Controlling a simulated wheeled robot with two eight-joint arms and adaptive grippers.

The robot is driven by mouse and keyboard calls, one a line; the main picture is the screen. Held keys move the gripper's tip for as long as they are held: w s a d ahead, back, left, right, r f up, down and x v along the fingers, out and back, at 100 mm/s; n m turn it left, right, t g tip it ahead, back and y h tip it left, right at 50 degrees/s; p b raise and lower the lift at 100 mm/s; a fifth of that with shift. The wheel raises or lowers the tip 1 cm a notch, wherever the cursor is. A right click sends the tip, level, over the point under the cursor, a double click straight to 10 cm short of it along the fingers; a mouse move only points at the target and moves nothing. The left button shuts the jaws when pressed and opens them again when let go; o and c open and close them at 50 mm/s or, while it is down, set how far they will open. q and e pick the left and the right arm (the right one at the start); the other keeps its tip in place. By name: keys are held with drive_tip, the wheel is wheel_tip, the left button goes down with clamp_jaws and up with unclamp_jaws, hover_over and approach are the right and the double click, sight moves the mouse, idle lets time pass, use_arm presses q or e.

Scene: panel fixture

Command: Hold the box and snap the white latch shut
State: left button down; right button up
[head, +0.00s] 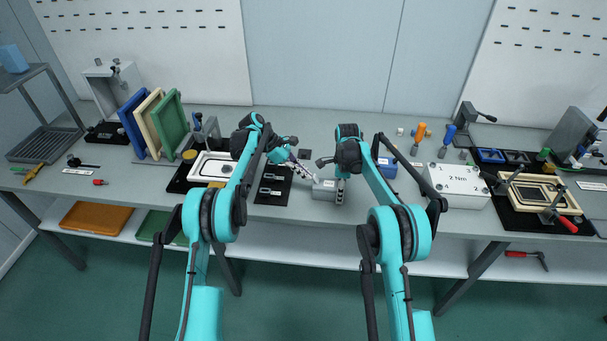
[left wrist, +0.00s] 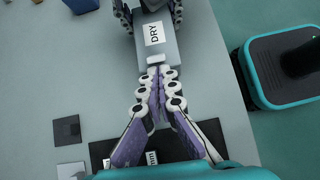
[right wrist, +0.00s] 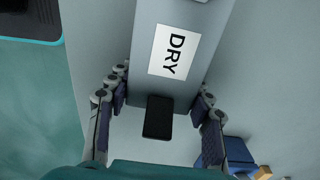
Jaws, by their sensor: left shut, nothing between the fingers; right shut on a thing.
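The grey box (head: 323,186) with a white DRY label lies on the bench between my grippers; it also shows in the left wrist view (left wrist: 158,50) and the right wrist view (right wrist: 180,90). My right gripper (right wrist: 160,88) is shut on the box, one finger along each side. A black latch (right wrist: 158,117) is on the box end near my right gripper. The white latch (left wrist: 155,60) is at the opposite end, facing my left gripper. My left gripper (left wrist: 164,75) is shut and empty, its fingertips right at the white latch; I cannot tell whether they touch.
A black mat (head: 272,187) with labelled parts lies left of the box. A small dark plate (head: 304,154) lies behind. A blue bin (head: 387,168) and a white 2 Nm box (head: 457,183) stand to the right. The bench's front edge is close to the box.

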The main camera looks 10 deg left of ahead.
sight(314, 176)
use_arm(q)
drive_tip(key=shift+d+r+y, duration=0.25)
drive_tip(key=shift+y, duration=0.35)
drive_tip(key=shift+d+r+y, duration=0.2)
drive_tip(key=shift+d+y, duration=0.05)
drive_tip(key=shift+y, duration=0.35)
drive_tip(key=shift+d+r+y, duration=0.5)
drive_tip(key=shift+d+y, duration=0.25)
drive_tip(key=shift+y, duration=0.25)
drive_tip(key=shift+d+r, duration=0.1)
drive_tip(key=shift+d, duration=0.1)
drive_tip(key=shift+r, duration=0.8)
